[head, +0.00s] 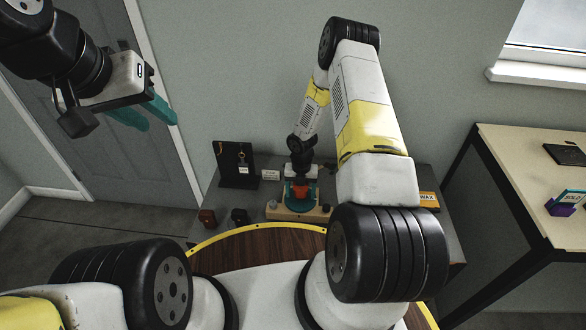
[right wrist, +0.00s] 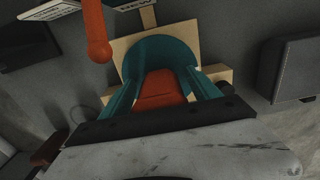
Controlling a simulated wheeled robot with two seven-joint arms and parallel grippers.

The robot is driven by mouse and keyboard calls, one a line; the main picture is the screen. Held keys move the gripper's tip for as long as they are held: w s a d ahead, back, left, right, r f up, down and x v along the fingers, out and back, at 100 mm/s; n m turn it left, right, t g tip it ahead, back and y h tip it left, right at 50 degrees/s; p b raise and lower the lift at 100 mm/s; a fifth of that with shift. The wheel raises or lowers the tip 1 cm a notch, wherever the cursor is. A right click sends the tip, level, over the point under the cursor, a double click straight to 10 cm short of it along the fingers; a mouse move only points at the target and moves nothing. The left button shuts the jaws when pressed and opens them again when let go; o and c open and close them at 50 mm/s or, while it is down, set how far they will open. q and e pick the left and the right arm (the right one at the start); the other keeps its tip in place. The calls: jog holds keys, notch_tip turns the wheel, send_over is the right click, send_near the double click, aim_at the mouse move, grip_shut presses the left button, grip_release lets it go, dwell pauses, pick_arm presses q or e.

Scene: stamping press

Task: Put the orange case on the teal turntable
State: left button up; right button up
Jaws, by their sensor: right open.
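The orange case (right wrist: 160,88) lies over the teal turntable (right wrist: 158,48) in the right wrist view, seemingly resting on it. In the head view the case (head: 303,190) is small and partly hidden by my right gripper (head: 299,184). My right gripper (right wrist: 160,90) is open, with one teal finger on each side of the case. Whether a finger touches it I cannot tell. The turntable sits on a pale wooden base (head: 283,214). My left gripper (head: 158,122) is raised at the upper left, open and empty, far from the case.
An orange-red knobbed handle (right wrist: 97,35) hangs left of the turntable. A black stand (head: 236,166), a dark red block (head: 207,217), a black block (head: 239,216) and a wax box (head: 428,200) surround the base. A separate wooden table (head: 530,175) stands at right.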

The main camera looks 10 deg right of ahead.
notch_tip(320, 180, up, 12)
jog(key=shift+f, duration=0.2)
jog(key=s+d+r+m+t, duration=0.15)
jog(key=r+m, duration=0.45)
jog(key=r, duration=0.6)
jog(key=s+r+m+t, duration=0.1)
jog(key=s+r+m, duration=0.2)
jog(key=r+m, duration=0.7)
jog(key=s+a+r+m+t+y, duration=0.1)
jog(key=s+a+r+m+t, duration=0.1)
jog(key=s+r+m, duration=0.6)
jog(key=s+a+r+m+t+y, duration=0.1)
jog(key=s+r+m, duration=0.7)
jog(key=s+r, duration=0.3)
jog(key=shift+s+a+r+t, duration=0.2)
jog(key=shift+s+a+t, duration=0.15)
jog(key=shift+s, duration=0.05)
